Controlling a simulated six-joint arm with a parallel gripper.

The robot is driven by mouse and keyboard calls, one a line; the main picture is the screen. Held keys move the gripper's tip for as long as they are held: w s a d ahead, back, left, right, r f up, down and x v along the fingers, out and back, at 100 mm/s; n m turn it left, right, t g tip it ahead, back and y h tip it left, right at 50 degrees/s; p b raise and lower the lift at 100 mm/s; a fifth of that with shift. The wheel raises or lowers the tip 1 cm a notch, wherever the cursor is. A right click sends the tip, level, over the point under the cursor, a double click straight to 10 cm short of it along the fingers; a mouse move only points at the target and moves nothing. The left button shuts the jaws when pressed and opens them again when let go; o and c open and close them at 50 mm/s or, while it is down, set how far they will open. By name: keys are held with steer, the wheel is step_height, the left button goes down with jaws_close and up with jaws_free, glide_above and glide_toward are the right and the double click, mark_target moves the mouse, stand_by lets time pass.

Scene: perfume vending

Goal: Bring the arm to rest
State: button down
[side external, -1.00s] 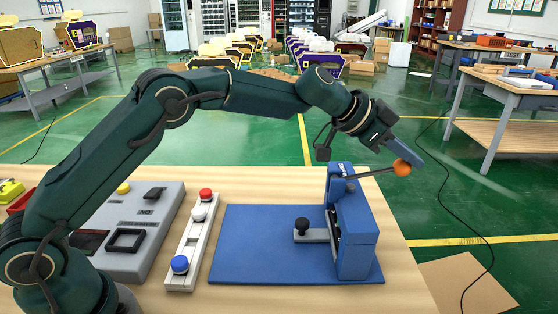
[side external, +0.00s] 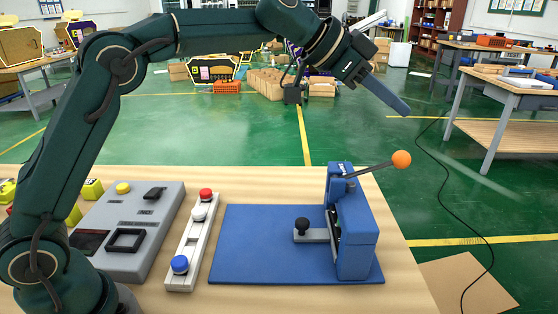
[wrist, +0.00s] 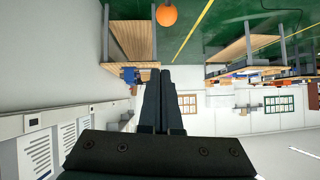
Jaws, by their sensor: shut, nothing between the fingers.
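My gripper (side external: 402,107) is shut and empty, raised in the air above and beyond the blue press-like device (side external: 356,228), pointing down to the right. The device stands on a blue base plate (side external: 255,245) on the table. Its lever ends in an orange ball (side external: 401,160), below my gripper's tip and apart from it. In the wrist view my closed fingers (wrist: 162,75) point up the picture, and the orange ball (wrist: 167,15) shows beyond their tips.
A grey control panel (side external: 158,218) and a white strip with red, white and blue buttons (side external: 193,248) lie on the wooden table (side external: 300,180) left of the base plate. Side tables (side external: 520,133) stand at the right. The air around my gripper is clear.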

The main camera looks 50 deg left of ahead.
steer(key=s+a+r+n+t+y, duration=0.1)
steer(key=s+a+r, duration=0.2)
steer(key=s, duration=0.3)
steer(key=s+a+r+y, duration=0.1)
steer(key=s+a+r, duration=0.15)
steer(key=s, duration=0.35)
steer(key=s+a+f+n+g+y, duration=0.2)
steer(key=s+a+f+n, duration=0.2)
steer(key=s+f, duration=0.4)
steer(key=s+a+f+n+g+y, duration=0.1)
steer(key=s+a+f+n+y, duration=0.2)
steer(key=s+f, duration=0.6)
steer(key=shift+s+a+f+n+g, duration=0.35)
steer(key=shift+s+a+n, duration=0.2)
steer(key=shift+s+n, duration=0.2)
